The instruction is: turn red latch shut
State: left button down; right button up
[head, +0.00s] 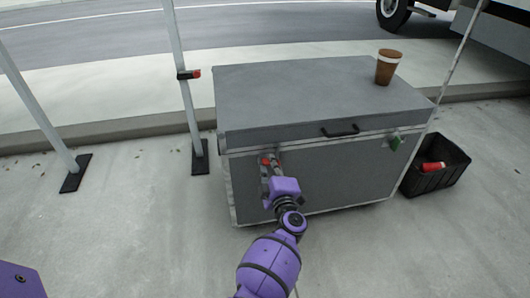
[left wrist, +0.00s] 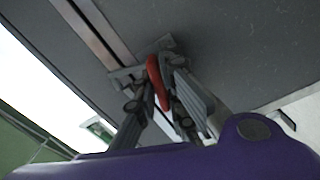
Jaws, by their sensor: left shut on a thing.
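The red latch (head: 265,161) is on the front face of the grey case (head: 320,180), near its upper left, just under the lid seam. My left gripper (head: 273,168) is at the latch. In the left wrist view the latch (left wrist: 155,80) shows as a red curved piece between the fingers of my left gripper (left wrist: 163,88), which are shut on it. The fingers partly hide the latch, so its exact angle is hard to tell. A green latch (head: 396,142) is at the right of the case front. The lid (head: 300,90) is down. My right gripper is not in view.
A brown cup (head: 387,68) stands on the lid at the right. A black crate (head: 436,166) holding a red object (head: 433,166) is right of the case. Metal stands (head: 186,90) are at left. Pavement in front is clear.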

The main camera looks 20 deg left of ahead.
pick_arm(q)
jog(key=n, duration=0.3)
jog(key=shift+d+b, duration=0.15)
jog(key=shift+b, duration=0.25)
jog(key=shift+n, duration=0.4)
jog(key=shift+r, duration=0.1)
jog(key=c, duration=1.9)
grip_release()
jog(key=shift+o, duration=0.2)
